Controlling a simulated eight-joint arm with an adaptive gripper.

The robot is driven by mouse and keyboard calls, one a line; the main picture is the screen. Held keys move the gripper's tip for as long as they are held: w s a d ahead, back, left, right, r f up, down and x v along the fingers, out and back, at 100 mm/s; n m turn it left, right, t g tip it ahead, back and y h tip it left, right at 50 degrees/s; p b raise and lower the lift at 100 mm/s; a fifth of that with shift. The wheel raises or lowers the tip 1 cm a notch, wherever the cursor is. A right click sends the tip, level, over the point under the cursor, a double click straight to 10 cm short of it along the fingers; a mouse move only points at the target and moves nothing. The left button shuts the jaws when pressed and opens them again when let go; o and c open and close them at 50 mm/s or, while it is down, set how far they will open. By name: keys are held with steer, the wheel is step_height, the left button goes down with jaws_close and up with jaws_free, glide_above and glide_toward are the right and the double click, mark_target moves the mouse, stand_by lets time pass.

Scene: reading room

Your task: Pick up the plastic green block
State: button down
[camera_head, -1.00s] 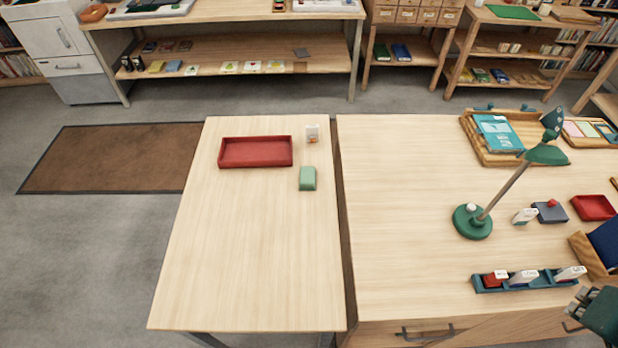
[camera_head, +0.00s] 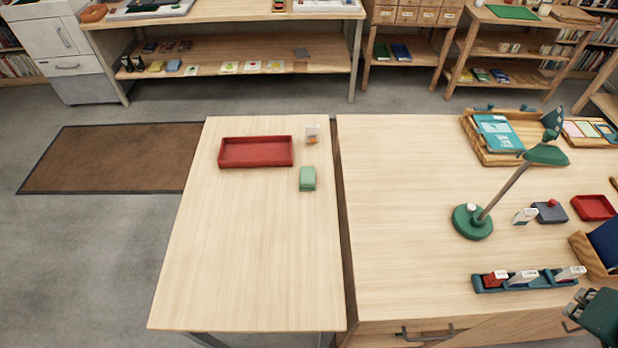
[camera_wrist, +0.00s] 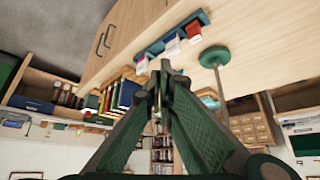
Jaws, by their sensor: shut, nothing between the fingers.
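The green block (camera_head: 307,178) lies on the left table (camera_head: 240,260), near its right edge. It is below a small white and orange item and to the lower right of the red tray. My gripper (camera_wrist: 161,75) fills the middle of the wrist view, with its two dark green fingers drawn together and nothing between them. In the head view part of it shows at the lower right corner, far from the block. The block is not in the wrist view.
The red tray (camera_head: 256,152) and the small white and orange item (camera_head: 312,134) stand near the block. The right desk (camera_head: 400,270) carries a green lamp (camera_head: 472,221) and a teal rack (camera_head: 526,281) with several stamps. The left table's front half is clear.

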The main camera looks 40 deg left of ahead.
steer(key=c, duration=1.6)
jaws_free()
